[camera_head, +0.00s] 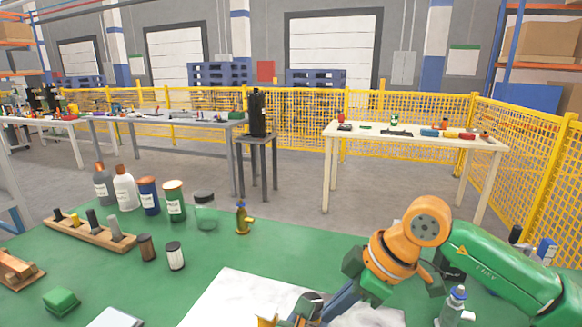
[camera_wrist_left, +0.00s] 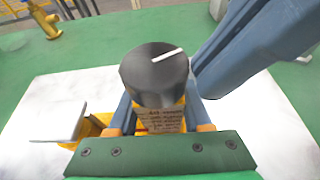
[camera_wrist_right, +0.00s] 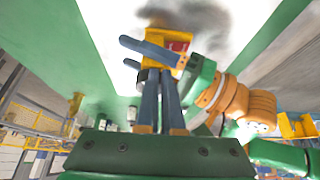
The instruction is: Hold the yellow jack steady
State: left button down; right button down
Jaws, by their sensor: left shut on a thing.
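The yellow jack (camera_wrist_right: 177,62) is upright, with a red label showing in the right wrist view. In the left wrist view a black round top with a white stripe (camera_wrist_left: 155,75) stands above its labelled body (camera_wrist_left: 160,120). My left gripper (camera_wrist_left: 160,108) is shut on that body, one finger on each side. My right gripper (camera_wrist_right: 159,78) has its fingers close together beside the jack, a narrow gap between them. Whether they grip anything is unclear. In the head view the right gripper (camera_head: 322,308) is at the bottom edge, where the jack is mostly cut off.
A pale sheet (camera_head: 235,292) lies under the jack on the green table (camera_head: 290,240). A brass fitting (camera_head: 242,218), bottles (camera_head: 124,190), jars and a wooden rack (camera_head: 85,235) stand left. A small clear bottle (camera_head: 452,305) stands close to my right arm.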

jog(key=shift+s, duration=0.1)
notch_tip(320, 180, up, 6)
jog(key=shift+s+d, duration=0.15)
jog(key=shift+d, duration=0.1)
dwell(0.4)
jog(key=w+f, duration=0.3)
jog(key=f, duration=0.3)
jog(key=shift+d, duration=0.45)
jog(key=shift+a, duration=0.35)
dwell(0.6)
